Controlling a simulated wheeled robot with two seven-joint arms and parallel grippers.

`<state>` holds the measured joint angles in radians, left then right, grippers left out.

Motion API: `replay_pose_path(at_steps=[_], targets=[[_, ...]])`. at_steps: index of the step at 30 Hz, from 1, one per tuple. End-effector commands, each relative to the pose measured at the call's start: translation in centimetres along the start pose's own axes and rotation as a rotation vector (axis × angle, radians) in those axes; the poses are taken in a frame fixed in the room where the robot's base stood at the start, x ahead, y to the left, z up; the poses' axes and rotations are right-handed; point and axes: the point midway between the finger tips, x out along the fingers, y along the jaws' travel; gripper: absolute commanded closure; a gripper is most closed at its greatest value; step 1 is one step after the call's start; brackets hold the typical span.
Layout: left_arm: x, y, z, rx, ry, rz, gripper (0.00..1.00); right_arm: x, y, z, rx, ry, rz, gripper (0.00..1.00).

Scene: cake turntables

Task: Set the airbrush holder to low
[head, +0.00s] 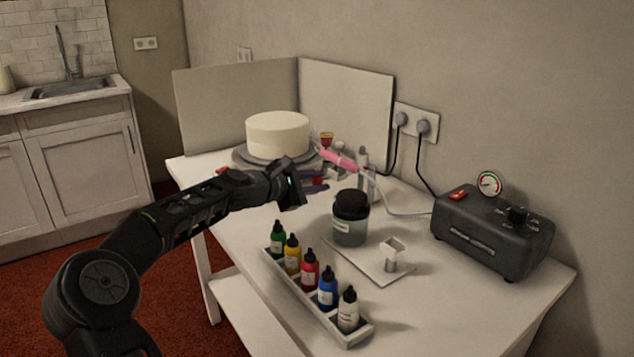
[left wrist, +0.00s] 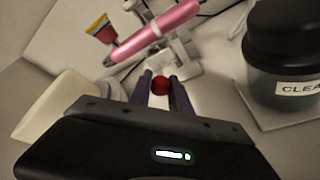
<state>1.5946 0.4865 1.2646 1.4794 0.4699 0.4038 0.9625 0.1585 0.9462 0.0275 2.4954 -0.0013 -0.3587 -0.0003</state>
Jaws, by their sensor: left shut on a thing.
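The airbrush holder is a pale stand with clear-looking posts (head: 364,172), near the back of the table; it also shows in the left wrist view (left wrist: 183,60). The pink airbrush (head: 339,158) rests tilted in it, with a red and yellow cup on top; in the left wrist view the airbrush (left wrist: 155,33) crosses above the fingers. My left gripper (head: 318,185) is low in front of the holder. Its purple fingers (left wrist: 160,90) are shut on a round red knob (left wrist: 160,84) at the holder's foot. The holder's height setting cannot be read. My right gripper is not in view.
A white cake (head: 278,133) stands on a turntable (head: 243,159) behind my left gripper. A dark-lidded jar (head: 350,222) stands to its right, on a plate (head: 378,277). A bottle rack (head: 350,335) is in front; a compressor (head: 490,235) with a hose stands right.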

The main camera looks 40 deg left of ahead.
Motion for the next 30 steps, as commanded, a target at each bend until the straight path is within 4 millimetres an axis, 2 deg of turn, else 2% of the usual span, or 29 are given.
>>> replay_pose_path(at_steps=[17,30], targets=[[0.0,-0.1,0.0,0.000,-0.001,-0.002,1.00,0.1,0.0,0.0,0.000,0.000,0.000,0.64],[1.4,-3.7,-3.2,-0.002,-0.002,-0.005,1.00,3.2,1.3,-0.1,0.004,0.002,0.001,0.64]])
